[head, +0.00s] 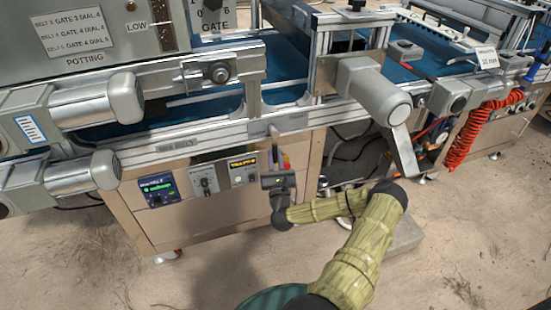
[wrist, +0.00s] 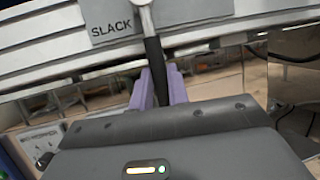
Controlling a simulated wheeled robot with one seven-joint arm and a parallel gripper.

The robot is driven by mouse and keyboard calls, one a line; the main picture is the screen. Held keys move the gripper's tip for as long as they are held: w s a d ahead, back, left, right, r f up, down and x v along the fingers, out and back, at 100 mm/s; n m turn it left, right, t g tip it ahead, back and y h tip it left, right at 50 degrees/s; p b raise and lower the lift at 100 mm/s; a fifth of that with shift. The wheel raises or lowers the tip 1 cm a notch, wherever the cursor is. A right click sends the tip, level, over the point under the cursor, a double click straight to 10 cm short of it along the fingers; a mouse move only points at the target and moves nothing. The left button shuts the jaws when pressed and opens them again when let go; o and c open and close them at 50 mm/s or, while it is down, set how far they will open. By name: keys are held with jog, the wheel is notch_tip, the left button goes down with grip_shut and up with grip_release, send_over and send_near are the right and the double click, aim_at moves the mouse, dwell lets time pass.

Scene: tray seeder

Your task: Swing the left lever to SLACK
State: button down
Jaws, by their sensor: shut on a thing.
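The lever (wrist: 154,58) hangs down in the wrist view, with a pale metal top and a dark grip, slightly tilted. It passes in front of a grey plate (wrist: 190,12) on the pale rail. The word SLACK (wrist: 111,27) is on that plate, just left of the lever. The purple fingers of my gripper (wrist: 158,88) are shut on the dark grip, one on each side. The grip's lower end is hidden behind the gripper body. In the head view my gripper (head: 283,162) is just below the rail, with the small lever (head: 273,131) above it.
A cabinet front with a green-lit display (head: 157,190), a dial panel (head: 204,180) and an amber-lit panel (head: 243,170) stands behind and left of my gripper. A large grey motor housing (head: 372,92) juts out to the right. Sandy floor in front is mostly clear.

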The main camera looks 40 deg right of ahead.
jog(key=c, duration=1.3)
grip_release()
jog(key=shift+c, duration=0.2)
jog(key=shift+s+a+f, duration=0.1)
jog(key=v, duration=1.7)
jog(key=shift+p, duration=0.35)
